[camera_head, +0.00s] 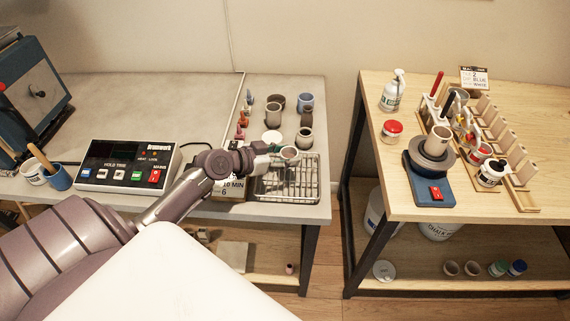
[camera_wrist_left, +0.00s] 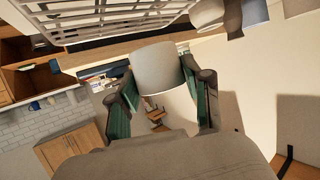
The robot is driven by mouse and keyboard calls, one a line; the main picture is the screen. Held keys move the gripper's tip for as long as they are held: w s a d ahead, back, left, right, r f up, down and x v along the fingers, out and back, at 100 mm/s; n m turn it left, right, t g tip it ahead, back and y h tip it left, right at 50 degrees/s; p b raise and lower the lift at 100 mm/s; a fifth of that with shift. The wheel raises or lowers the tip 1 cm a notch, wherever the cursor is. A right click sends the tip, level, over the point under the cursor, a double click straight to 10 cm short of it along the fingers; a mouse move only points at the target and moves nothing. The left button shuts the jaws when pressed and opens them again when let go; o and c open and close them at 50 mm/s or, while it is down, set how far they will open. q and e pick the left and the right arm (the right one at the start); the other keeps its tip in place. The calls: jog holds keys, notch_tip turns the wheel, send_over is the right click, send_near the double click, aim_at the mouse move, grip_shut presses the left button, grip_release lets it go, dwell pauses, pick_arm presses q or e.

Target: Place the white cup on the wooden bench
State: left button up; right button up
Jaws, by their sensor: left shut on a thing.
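A pale white cup (camera_head: 290,154) is at the end of my left arm in the head view, over the wire rack. In the left wrist view the cup (camera_wrist_left: 158,68) sits between the green-padded fingers. My left gripper (camera_head: 274,153) is shut on it; the fingers (camera_wrist_left: 162,100) lie on either side of the cup. The wooden bench (camera_head: 545,125) stands to the right, apart from the cup across a floor gap. My right gripper is in neither view.
The wire rack (camera_head: 310,185) lies on the grey table (camera_head: 140,110), with several pots behind it. A control box (camera_head: 128,166) stands left of it. The bench holds a spray bottle (camera_head: 393,90), a red-lidded jar (camera_head: 392,129), a small wheel (camera_head: 432,160) and wooden racks. Bare wood shows at its right.

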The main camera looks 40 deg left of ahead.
pick_arm(q)
jog(key=shift+f, duration=2.15)
jog(key=o, duration=1.2)
jog(key=shift+c, duration=0.2)
